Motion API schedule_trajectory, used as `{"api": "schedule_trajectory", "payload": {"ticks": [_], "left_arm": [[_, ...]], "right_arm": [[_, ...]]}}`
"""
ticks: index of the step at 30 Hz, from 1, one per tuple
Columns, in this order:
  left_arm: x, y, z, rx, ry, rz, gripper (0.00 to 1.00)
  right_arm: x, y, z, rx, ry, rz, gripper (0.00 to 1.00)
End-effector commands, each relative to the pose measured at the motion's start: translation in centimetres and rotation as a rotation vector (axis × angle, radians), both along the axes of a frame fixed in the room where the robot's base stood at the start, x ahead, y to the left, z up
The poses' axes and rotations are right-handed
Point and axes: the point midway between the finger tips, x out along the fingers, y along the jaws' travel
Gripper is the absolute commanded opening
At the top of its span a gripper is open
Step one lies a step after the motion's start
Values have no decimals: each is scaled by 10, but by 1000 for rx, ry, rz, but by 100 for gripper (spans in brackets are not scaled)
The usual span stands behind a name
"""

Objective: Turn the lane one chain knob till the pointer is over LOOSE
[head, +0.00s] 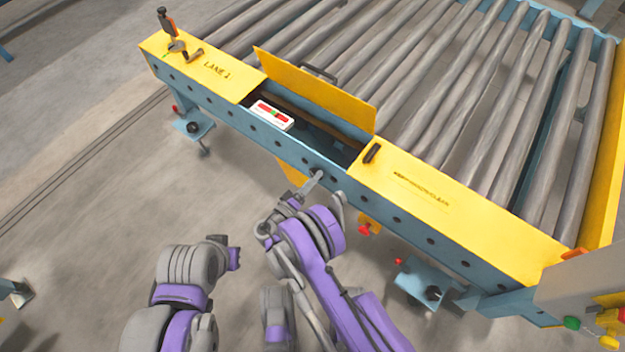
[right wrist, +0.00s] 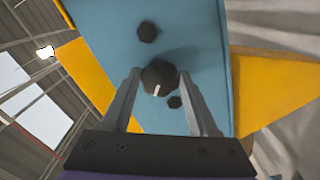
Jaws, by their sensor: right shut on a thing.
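In the right wrist view a dark faceted knob (right wrist: 158,77) with a short white mark on its face stands on a blue panel (right wrist: 190,30). My right gripper (right wrist: 158,84) is shut on this knob, one finger on each side. In the head view my right gripper (head: 318,181) reaches the blue side rail (head: 285,152) below the open compartment, and the knob is hard to make out. A white gauge (head: 272,115) with a red and green scale sits in the compartment; its pointer and any LOOSE lettering are too small to read. My left gripper's fingers are not visible.
A yellow lid (head: 315,92) stands open behind the compartment. A yellow cover marked LANE 1 (head: 217,69) lies to its left, another yellow cover (head: 440,195) to its right. Grey rollers (head: 420,75) fill the conveyor behind. The floor in front is mostly clear.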

Motion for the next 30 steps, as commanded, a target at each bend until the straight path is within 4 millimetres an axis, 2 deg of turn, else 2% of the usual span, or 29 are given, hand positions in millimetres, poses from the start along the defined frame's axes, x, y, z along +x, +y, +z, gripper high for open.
{"api": "schedule_trajectory", "payload": {"ticks": [10,30], "left_arm": [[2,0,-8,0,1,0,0],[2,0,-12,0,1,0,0]], "right_arm": [[-1,-1,0,-264,194,-2,4],[-1,-1,3,-730,534,-3,4]]}}
